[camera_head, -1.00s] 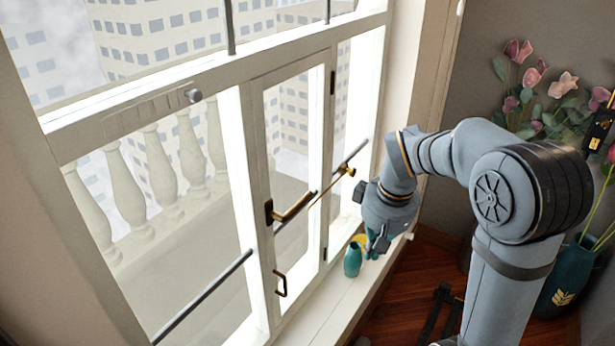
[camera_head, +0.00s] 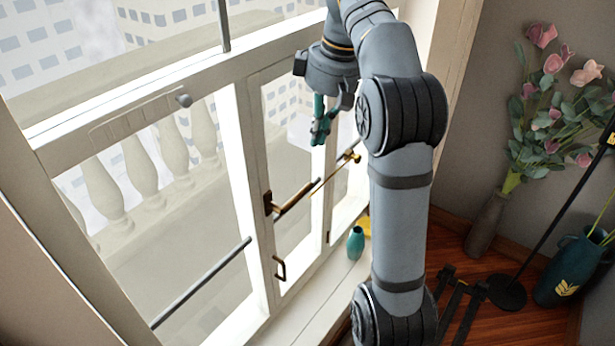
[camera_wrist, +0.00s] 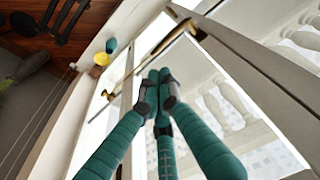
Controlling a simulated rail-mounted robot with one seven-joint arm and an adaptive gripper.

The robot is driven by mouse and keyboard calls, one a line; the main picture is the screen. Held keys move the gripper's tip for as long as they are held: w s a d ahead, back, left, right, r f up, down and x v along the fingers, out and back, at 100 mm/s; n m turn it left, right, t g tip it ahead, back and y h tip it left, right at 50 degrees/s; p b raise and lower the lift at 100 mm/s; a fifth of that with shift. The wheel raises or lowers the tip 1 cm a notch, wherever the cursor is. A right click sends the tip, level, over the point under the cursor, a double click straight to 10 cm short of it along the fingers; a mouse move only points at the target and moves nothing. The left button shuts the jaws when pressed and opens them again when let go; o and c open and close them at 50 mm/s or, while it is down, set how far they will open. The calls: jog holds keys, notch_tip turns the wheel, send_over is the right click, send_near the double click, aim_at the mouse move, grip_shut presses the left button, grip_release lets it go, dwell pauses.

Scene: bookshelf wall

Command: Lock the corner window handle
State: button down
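The window handle (camera_head: 290,202) is a dark brass lever on the frame of the narrow casement, pointing sideways and slightly up from its plate. In the wrist view a brass lever (camera_wrist: 172,38) lies beyond my fingertips, near the top. My gripper (camera_head: 319,138), with teal fingers, hangs above the handle in the head view, apart from it. In the wrist view the fingertips of my gripper (camera_wrist: 158,90) are drawn together with nothing visible between them. The casement appears closed in its frame; whether the handle is latched cannot be told.
A brass stay with a knob (camera_head: 350,157) sits right of the handle. A smaller pull (camera_head: 281,268) is below. A teal vase (camera_head: 355,243) and a yellow object (camera_head: 364,226) stand on the sill. A grey bar (camera_head: 203,284) crosses the left pane. Flowers (camera_head: 550,110) stand right.

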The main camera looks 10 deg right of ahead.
aim_at(305, 188)
jog(key=f+b, duration=0.1)
jog(key=f, duration=0.3)
jog(key=w+a+f+b, duration=0.1)
jog(key=f, duration=0.4)
jog(key=w+f+b, duration=0.1)
jog(key=f+b, duration=0.1)
jog(key=f, duration=0.2)
jog(key=shift+a+f, duration=0.4)
